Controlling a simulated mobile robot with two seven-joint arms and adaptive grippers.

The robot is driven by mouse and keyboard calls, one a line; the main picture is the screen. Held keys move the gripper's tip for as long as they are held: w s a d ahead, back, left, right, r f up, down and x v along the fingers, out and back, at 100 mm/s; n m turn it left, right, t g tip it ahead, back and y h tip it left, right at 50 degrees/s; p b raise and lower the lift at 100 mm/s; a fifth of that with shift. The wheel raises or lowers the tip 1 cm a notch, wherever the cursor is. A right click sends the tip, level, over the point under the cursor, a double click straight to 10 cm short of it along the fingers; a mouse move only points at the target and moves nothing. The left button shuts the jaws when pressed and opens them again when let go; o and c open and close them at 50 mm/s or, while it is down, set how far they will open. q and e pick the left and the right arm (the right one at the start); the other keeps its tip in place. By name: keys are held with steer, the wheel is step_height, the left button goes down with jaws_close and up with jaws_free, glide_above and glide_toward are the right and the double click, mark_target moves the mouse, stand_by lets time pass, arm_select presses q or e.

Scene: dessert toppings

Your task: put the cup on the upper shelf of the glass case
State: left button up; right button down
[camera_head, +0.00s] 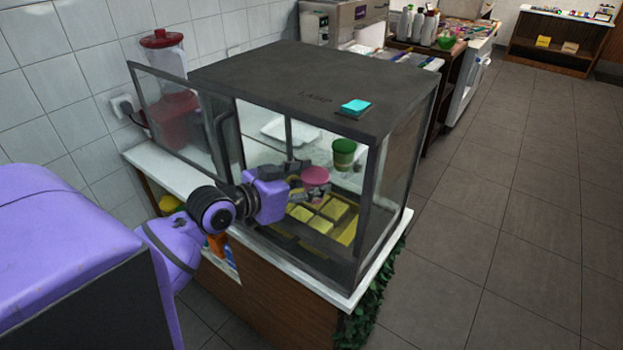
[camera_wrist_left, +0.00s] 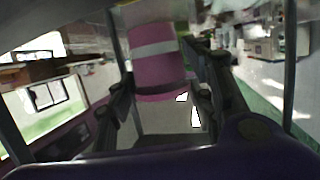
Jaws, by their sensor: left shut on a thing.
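The pink cup (camera_head: 316,175) is at the front opening of the glass case (camera_head: 300,85), below its dark top. In the left wrist view the cup (camera_wrist_left: 160,70) has a pale band and sits between the two fingers. My left gripper (camera_head: 303,184) is shut on the cup and reaches through the front opening. The upper shelf (camera_head: 301,132) of the case is pale and see-through, and a green cup (camera_head: 344,150) stands on it at the right. From this angle I cannot tell whether the pink cup touches the shelf. My right gripper is not in view.
The case's glass door (camera_head: 175,118) stands open to the left. A white tray (camera_head: 290,131) is on the shelf at the back. Yellow squares (camera_head: 320,223) lie in the lower part. A red-lidded container (camera_head: 163,40) stands behind the door.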

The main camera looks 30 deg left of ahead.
arm_select(q)
steer(key=shift+s+d+r, duration=0.1)
steer(key=shift+s+d, duration=0.05)
steer(key=shift+s, duration=0.15)
steer(key=shift+f, duration=0.2)
steer(key=o, duration=1.4)
steer(key=shift+w, duration=0.15)
steer(key=shift+c, duration=0.2)
steer(key=shift+r, duration=0.2)
steer(key=v, duration=1.2)
steer(key=shift+b, duration=0.3)
